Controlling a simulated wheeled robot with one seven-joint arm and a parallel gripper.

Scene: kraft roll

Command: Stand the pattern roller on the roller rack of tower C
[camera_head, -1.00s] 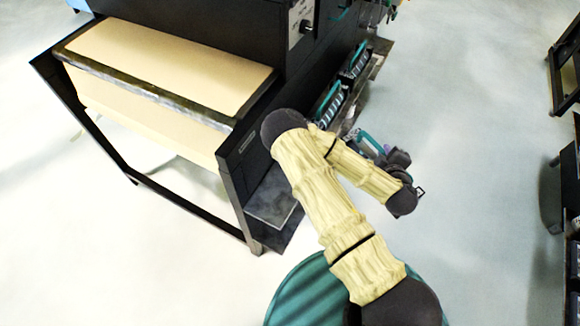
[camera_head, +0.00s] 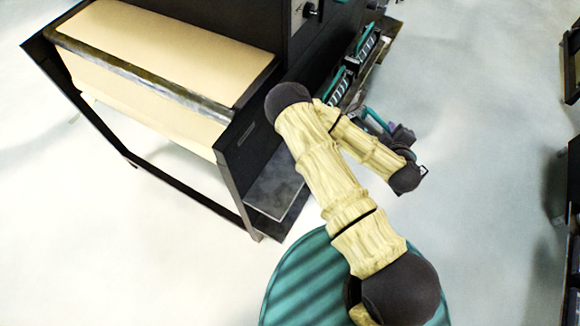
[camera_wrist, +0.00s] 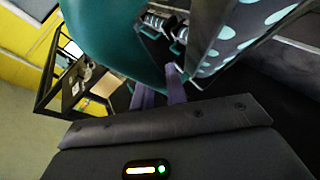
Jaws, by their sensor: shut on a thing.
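My gripper (camera_wrist: 163,92) shows its two purple fingers in the wrist view, shut on the pattern roller. A large teal part (camera_wrist: 110,38) fills the upper middle close to the fingers, and a grey surface with pale teal dots (camera_wrist: 235,35) is at upper right; I take these as parts of the roller. In the head view my gripper is mostly hidden behind my forearm, with a teal piece of the roller (camera_head: 376,119) showing beside it. Racks with teal and silver ribbed parts (camera_head: 337,90) run along the machine's right side. I cannot tell which is tower C's.
The large dark machine with a kraft paper roll (camera_head: 160,50) stands at left, its frame leg (camera_head: 230,185) close to my arm. A low grey plate (camera_head: 275,185) is at its foot. Dark furniture (camera_head: 570,220) lines the right edge. The pale floor between is clear.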

